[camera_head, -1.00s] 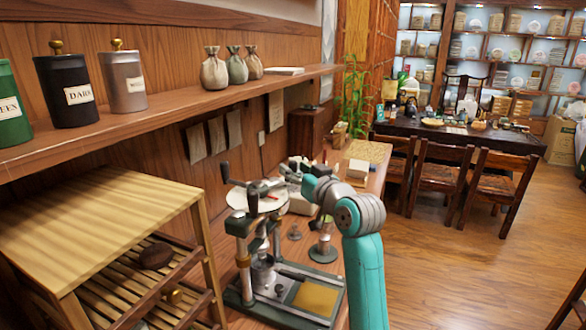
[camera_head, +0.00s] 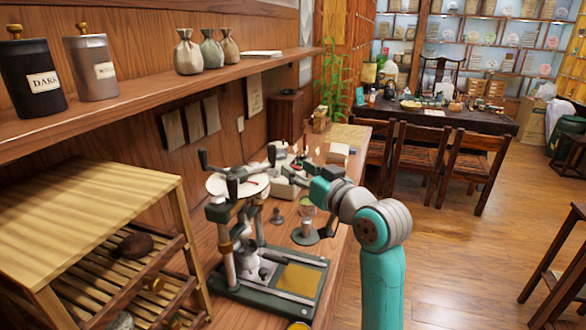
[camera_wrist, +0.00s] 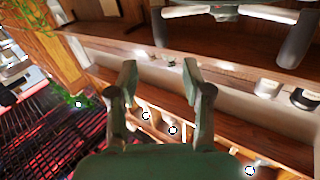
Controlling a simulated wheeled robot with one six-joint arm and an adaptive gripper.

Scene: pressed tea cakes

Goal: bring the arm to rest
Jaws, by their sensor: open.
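My arm (camera_head: 380,270) rises at the lower right of the head view, teal with a grey joint, and bends left over the workbench. My gripper is at its far end there, small and hard to make out against the clutter. In the wrist view my gripper (camera_wrist: 158,72) shows two green-grey fingers spread apart with nothing between them. The fingers appear clear of any surface. A tea press (camera_head: 270,275) with a grey base and upright posts stands on the bench left of my arm.
A slatted wooden rack (camera_head: 90,225) holding a dark cake (camera_head: 136,245) stands at the left. A wall shelf (camera_head: 150,115) bears canisters and cloth pouches. A dark table (camera_head: 450,117) with chairs stands behind. Open floor (camera_head: 455,255) lies right of my arm.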

